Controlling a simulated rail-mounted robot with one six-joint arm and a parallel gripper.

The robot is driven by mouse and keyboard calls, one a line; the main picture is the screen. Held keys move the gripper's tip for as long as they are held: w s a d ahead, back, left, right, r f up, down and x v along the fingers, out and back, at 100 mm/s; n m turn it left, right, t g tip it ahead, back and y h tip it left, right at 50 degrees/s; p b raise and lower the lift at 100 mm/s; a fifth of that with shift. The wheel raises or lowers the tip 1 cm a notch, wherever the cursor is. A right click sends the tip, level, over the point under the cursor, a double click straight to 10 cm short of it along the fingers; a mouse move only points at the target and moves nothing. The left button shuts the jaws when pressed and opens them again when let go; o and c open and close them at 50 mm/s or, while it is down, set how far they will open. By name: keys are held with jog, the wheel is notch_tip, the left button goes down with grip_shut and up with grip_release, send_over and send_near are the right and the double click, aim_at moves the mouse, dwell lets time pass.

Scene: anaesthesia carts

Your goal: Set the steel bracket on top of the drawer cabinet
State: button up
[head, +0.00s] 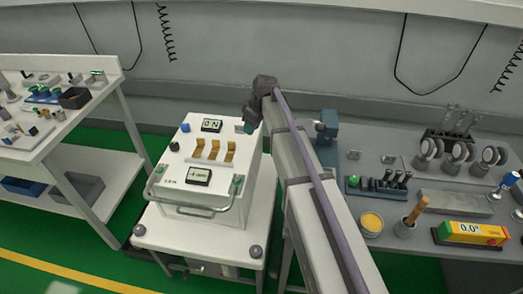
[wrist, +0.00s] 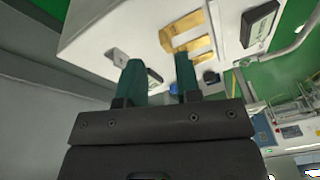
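The white cabinet (head: 172,187), which I take for the drawer cabinet, stands on a white cart and has a curved front handle. Its top (wrist: 140,22) fills the upper part of the wrist view. A small grey metal piece with a hole (wrist: 117,57), likely the steel bracket, sits near the top's edge, close to one fingertip but outside the fingers. In the head view my arm end hides that spot. My gripper (wrist: 160,72) has two green fingers spread apart with nothing held between them. In the head view it (head: 246,128) is at the cabinet's back right corner.
The grey bench (head: 375,170) on the right carries small grey pieces (head: 388,159), a mortar (head: 406,227) and other tools. A left table (head: 50,150) holds small parts.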

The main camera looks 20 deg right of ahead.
jog(key=s+a+m+g+h, duration=0.2)
jog(key=s+m, duration=0.7)
jog(key=s, duration=1.9)
notch_tip(320, 180, up, 4)
jog(key=h+p, duration=0.1)
jog(key=p, duration=0.3)
jog(key=shift+w+d+f+t, duration=0.1)
jog(key=shift+f+t, duration=0.1)
jog(key=shift+t, duration=0.2)
